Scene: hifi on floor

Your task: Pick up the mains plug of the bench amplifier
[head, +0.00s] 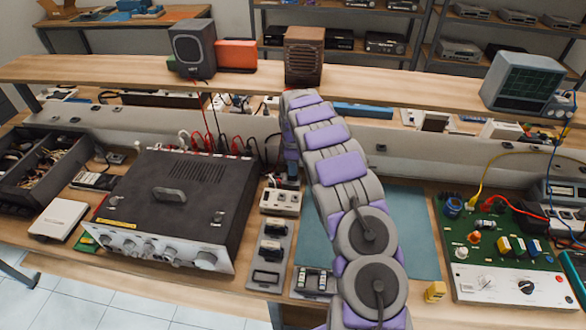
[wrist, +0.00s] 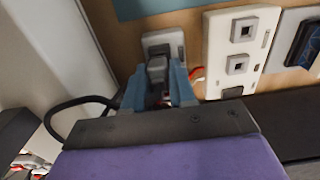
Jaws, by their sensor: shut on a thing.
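The bench amplifier (head: 170,205), a black case with a silver knobbed front, stands on the left half of the bench in the head view. My gripper (wrist: 160,85) shows two blue fingers in the wrist view. They are shut on a dark grey plug (wrist: 157,68), which lies between them. A black cable (wrist: 75,103) curves in from the left towards the gripper. In the head view my arm reaches over the bench, right of the amplifier, and largely hides the gripper.
A larger white socket block (wrist: 240,42) is right of the plug. Red and black leads rise behind the amplifier. A green circuit board (head: 510,240) is on the right. A shelf with a speaker (head: 192,48) and an oscilloscope (head: 522,82) runs above. The teal mat (head: 410,225) looks mostly clear.

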